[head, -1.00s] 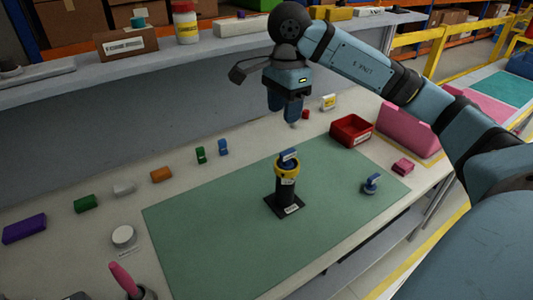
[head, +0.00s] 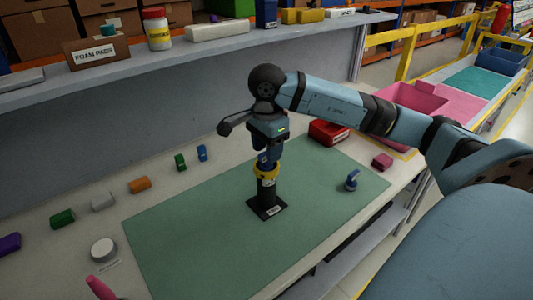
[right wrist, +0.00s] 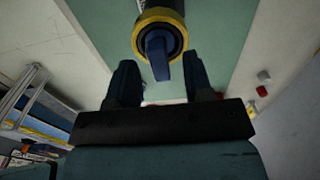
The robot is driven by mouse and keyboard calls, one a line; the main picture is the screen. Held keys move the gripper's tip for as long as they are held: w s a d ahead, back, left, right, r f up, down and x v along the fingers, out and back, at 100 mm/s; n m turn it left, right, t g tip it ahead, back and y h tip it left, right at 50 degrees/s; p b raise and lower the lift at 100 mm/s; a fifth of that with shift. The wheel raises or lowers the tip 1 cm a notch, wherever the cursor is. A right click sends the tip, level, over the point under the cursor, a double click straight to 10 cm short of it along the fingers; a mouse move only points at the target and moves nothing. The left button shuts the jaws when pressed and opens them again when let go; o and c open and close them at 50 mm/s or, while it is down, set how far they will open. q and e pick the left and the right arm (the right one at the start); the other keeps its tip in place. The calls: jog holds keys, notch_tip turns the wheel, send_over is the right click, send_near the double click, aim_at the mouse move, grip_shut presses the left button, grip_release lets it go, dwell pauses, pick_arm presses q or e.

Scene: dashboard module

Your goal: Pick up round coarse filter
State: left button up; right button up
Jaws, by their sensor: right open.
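A black post (head: 267,190) with a square base stands upright on the green mat (head: 180,235). A yellow ring (head: 257,174) is at its top, and a blue piece with an upright tab (right wrist: 158,58) sits inside the ring. My right gripper (head: 267,160) is open just above the post, pointing down. In the right wrist view the open fingers (right wrist: 159,66) stand either side of the tab's line, with gaps on both sides. A white round disc (head: 103,249) lies left of the mat; I cannot tell which round part is the coarse filter. My left gripper is not in view.
A blue knobbed piece (head: 351,181) stands on the mat at the right. A red bin (head: 328,132) and a pink block (head: 382,161) are near the right end. Several small coloured blocks line the back left. The mat's left half is clear.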

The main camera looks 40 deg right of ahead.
jog(key=shift+f, duration=0.95)
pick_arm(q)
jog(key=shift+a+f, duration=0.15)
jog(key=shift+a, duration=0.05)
pick_arm(e)
jog(key=shift+c, duration=0.5)
grip_shut()
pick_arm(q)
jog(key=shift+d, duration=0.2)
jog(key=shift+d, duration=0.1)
pick_arm(e)
jog(key=shift+r, duration=0.2)
pick_arm(q)
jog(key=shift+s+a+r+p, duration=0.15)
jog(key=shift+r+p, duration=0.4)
jog(key=shift+p, duration=0.3)
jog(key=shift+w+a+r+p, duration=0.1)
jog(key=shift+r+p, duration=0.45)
jog(key=shift+p, duration=0.3)
pick_arm(e)
notch_tip(320, 180, up, 20)
jog(key=shift+f, duration=0.2)
